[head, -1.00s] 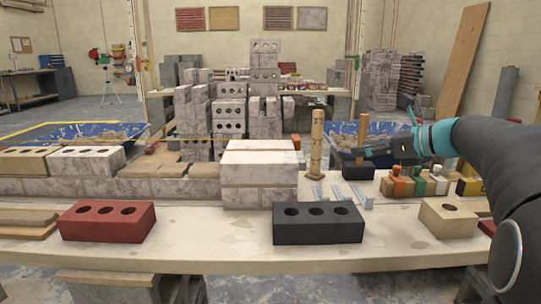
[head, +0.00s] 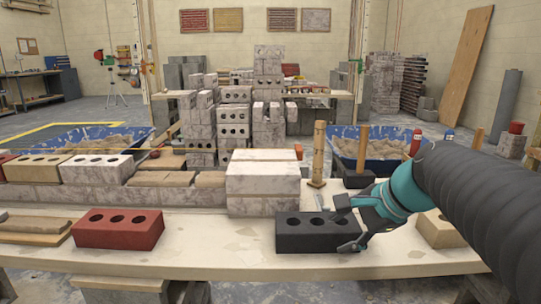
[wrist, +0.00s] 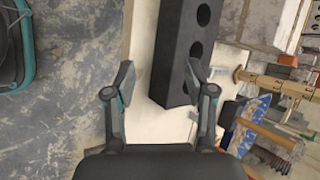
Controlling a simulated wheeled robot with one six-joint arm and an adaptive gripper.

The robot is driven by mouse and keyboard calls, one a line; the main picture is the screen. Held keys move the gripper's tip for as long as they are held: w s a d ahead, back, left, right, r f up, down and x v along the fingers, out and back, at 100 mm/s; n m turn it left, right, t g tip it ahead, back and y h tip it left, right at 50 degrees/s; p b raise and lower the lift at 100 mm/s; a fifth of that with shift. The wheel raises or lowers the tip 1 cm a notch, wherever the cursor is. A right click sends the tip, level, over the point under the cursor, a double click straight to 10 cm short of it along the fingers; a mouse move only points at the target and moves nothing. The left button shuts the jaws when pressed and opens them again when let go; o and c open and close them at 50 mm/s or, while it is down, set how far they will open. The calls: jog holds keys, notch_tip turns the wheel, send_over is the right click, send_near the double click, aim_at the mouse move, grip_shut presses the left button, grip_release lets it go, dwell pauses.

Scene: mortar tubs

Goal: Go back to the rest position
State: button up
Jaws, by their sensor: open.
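My gripper (head: 347,226) is open, at the right end of the black three-hole brick (head: 303,236) on the bench. In the wrist view the two spread fingers of my gripper (wrist: 160,78) hold nothing; the black brick (wrist: 176,62) lies beyond them, partly behind the right finger. Whether a finger touches the brick I cannot tell. The black brick lies flat, its right end partly hidden by my gripper in the head view.
A red brick (head: 118,229) lies to the left on the bench (head: 215,262). A tan brick (head: 436,232) is partly hidden behind my arm. Blue tubs (head: 95,131) are farther back.

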jog(key=s+d+f+n+h+p, duration=0.1)
jog(key=s+f+n+h, duration=0.1)
jog(key=s+n, duration=0.5)
jog(key=s+f+n+h+p, duration=0.2)
jog(key=s+f+n+h, duration=0.1)
jog(key=s+f+n, duration=0.2)
jog(key=shift+s+d+n, duration=0.35)
jog(key=shift+s+n, duration=0.85)
jog(key=shift+s, duration=0.6)
